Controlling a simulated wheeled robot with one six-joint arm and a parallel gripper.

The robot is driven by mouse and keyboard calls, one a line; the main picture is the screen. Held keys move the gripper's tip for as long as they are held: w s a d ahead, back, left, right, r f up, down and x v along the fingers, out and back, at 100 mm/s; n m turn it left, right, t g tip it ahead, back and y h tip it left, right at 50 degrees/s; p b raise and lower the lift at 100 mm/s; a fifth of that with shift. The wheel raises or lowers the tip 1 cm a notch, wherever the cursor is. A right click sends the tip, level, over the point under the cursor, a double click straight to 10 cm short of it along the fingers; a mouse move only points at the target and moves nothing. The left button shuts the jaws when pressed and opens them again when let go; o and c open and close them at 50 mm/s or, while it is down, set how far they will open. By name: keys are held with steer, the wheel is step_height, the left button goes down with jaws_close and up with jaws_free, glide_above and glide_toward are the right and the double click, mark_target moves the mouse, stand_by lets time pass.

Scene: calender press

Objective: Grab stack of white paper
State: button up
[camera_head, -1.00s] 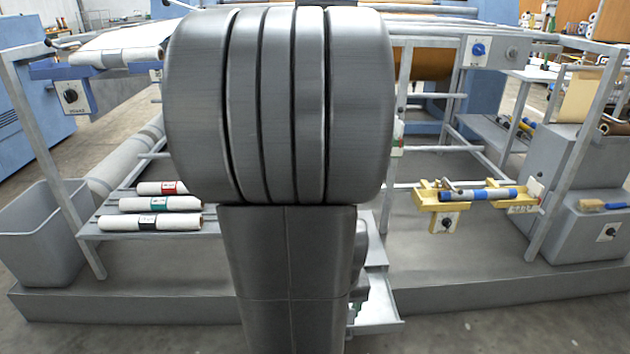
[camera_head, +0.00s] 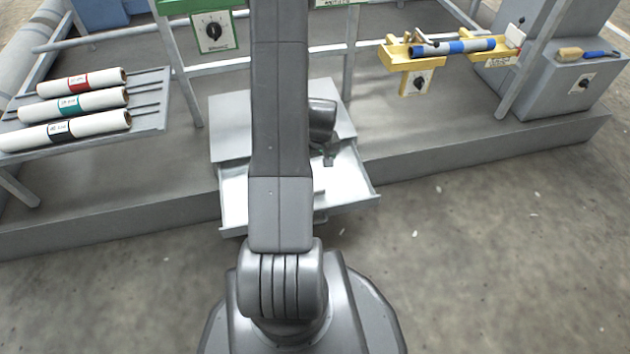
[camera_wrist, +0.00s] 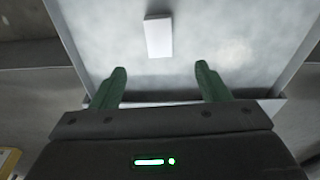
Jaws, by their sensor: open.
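The stack of white paper (camera_wrist: 158,37) is a small pale block lying on the bare floor of an open grey drawer (camera_wrist: 105,30). In the wrist view my gripper (camera_wrist: 160,80) is open and empty, its two green fingers spread apart. The stack lies beyond the fingertips, about midway between them, and does not touch them. In the head view the open drawer (camera_head: 345,180) shows below the grey cabinet, and my arm hides much of it. A small pale piece shows beside my arm there, but I cannot tell whether it is the stack.
Three white rolls (camera_head: 88,101) lie on a rack at the left. A yellow holder (camera_head: 398,56) carries a blue-banded roller (camera_head: 455,47) at the right. A brush (camera_head: 585,54) lies on a grey box.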

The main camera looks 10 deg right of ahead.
steer(key=b, duration=0.2)
glide_above(320, 188)
steer(key=w, duration=0.1)
steer(key=f, duration=0.5)
steer(key=a+f, duration=0.1)
steer(key=f, duration=0.1)
steer(key=shift+w+f, duration=0.15)
steer(key=shift+f, duration=0.1)
steer(key=shift+w+f+b, duration=0.2)
steer(key=shift+f+b, duration=0.3)
steer(key=shift+f, duration=0.5)
steer(key=shift+w+f+b, duration=0.2)
steer(key=shift+f+b, duration=0.3)
steer(key=shift+f, duration=0.45)
steer(key=shift+w+f+b, duration=0.2)
steer(key=shift+f+b, duration=0.3)
steer(key=shift+f, duration=0.5)
steer(key=shift+c, duration=0.2)
steer(key=shift+r, duration=0.1)
steer(key=c, duration=1)
